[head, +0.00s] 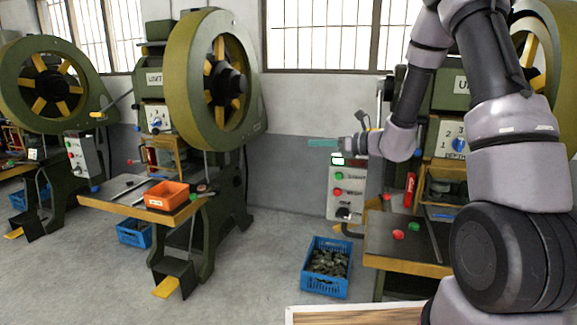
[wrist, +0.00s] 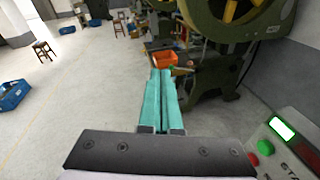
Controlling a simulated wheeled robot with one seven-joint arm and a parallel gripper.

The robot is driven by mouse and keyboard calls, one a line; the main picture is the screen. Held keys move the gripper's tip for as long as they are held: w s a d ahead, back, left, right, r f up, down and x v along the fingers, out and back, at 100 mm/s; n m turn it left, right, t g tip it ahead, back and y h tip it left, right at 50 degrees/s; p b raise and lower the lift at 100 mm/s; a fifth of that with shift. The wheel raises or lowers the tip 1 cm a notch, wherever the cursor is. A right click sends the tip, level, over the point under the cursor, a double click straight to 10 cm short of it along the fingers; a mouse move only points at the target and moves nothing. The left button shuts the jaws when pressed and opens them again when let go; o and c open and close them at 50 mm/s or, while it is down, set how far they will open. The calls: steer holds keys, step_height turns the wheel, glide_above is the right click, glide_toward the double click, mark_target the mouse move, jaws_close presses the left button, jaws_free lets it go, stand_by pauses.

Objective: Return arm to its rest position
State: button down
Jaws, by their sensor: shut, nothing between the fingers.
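My gripper (head: 323,142) shows in the head view as teal fingers pointing left, in mid-air in front of the grey wall. In the wrist view, my gripper (wrist: 162,76) has its two teal fingers side by side, shut with nothing between them. My arm comes in from the right side of the head view and bends down to the gripper. The fingers are above and just left of a control box (head: 347,190) with green and red buttons.
A press (head: 222,90) with an orange bin (head: 167,195) on its table stands left. A nearer press table (head: 405,245) is at right, partly behind my arm. A blue crate (head: 325,268) of metal parts sits on the floor.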

steer(key=s+r+n+g+h, duration=0.1)
steer(key=s+r+n+g, duration=0.2)
steer(key=s+r+n, duration=0.45)
steer(key=s+r+n+g+h, duration=0.25)
steer(key=s+n, duration=0.25)
steer(key=s, duration=0.5)
steer(key=s+d+r+n+t+h, duration=0.2)
steer(key=s+d+r+n+h, duration=0.1)
steer(key=s+d, duration=0.3)
steer(key=s+d+r+n+t+h, duration=0.2)
steer(key=s+d+n+h, duration=0.3)
steer(key=d, duration=0.3)
steer(key=shift+s+d+r+n, duration=0.2)
steer(key=shift+s+r+n, duration=0.2)
steer(key=shift+s+n, duration=0.3)
steer(key=shift+h, duration=0.25)
